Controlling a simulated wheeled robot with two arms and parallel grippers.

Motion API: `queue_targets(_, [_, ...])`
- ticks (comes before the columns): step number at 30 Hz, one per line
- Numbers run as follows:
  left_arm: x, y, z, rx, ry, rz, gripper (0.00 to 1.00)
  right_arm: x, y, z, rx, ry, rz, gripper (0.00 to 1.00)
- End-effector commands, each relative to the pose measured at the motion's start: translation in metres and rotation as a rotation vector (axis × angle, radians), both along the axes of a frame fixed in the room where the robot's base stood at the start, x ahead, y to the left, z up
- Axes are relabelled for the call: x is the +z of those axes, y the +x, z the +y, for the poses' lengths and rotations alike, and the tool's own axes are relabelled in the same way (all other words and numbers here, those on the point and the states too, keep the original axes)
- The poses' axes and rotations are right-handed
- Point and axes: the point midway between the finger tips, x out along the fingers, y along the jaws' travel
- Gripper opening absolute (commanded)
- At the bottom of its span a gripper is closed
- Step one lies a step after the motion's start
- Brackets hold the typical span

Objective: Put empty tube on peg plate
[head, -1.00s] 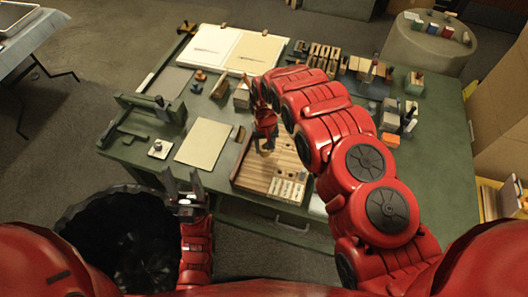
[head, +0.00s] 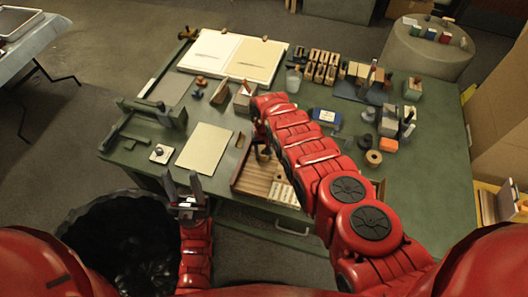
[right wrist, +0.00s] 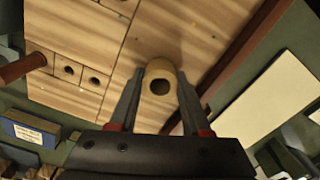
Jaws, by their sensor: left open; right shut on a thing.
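My right gripper (right wrist: 160,108) is shut on a tan hollow tube (right wrist: 160,72), whose open end faces the right wrist camera. In the head view my right gripper (head: 262,152) is over the wooden tray (head: 244,184) at the table's front edge, partly hidden by my arm. Whether the tube touches the tray floor I cannot tell. A wooden section with several dark holes (right wrist: 68,71) shows left of the tube in the right wrist view. I cannot clearly make out a peg plate. My left gripper (head: 183,186) is open and empty in front of the table, beside the black bin.
A pale sheet (head: 205,148) lies left of the tray. A blue box (head: 326,117) and a brown spool (head: 373,158) stand to the right of my arm. Several small blocks stand at the back. The green table (head: 430,185) is clear at the right front.

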Motion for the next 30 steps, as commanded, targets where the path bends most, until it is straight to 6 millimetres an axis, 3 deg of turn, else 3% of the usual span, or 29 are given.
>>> queue_targets(13, [-0.0052, 0.0000, 0.0000, 0.000, 0.000, 0.000, 0.50, -0.0057, 0.0003, -0.0005, 0.000, 0.000, -0.001, 0.00])
queue_targets(14, [-0.0033, 0.0001, 0.0000, 0.000, 0.000, 0.000, 0.50, -0.0038, 0.0003, -0.0004, 0.000, 0.000, -0.001, 0.53])
queue_targets(18, [-0.0029, 0.0000, 0.0000, 0.000, 0.000, 0.000, 0.50, -0.0034, 0.0003, -0.0005, 0.000, 0.000, 0.000, 0.78])
queue_targets(30, [0.0016, 0.0000, 0.0000, 0.000, 0.000, 0.000, 0.50, 0.0025, 0.0005, -0.0004, 0.000, 0.000, 0.000, 0.78])
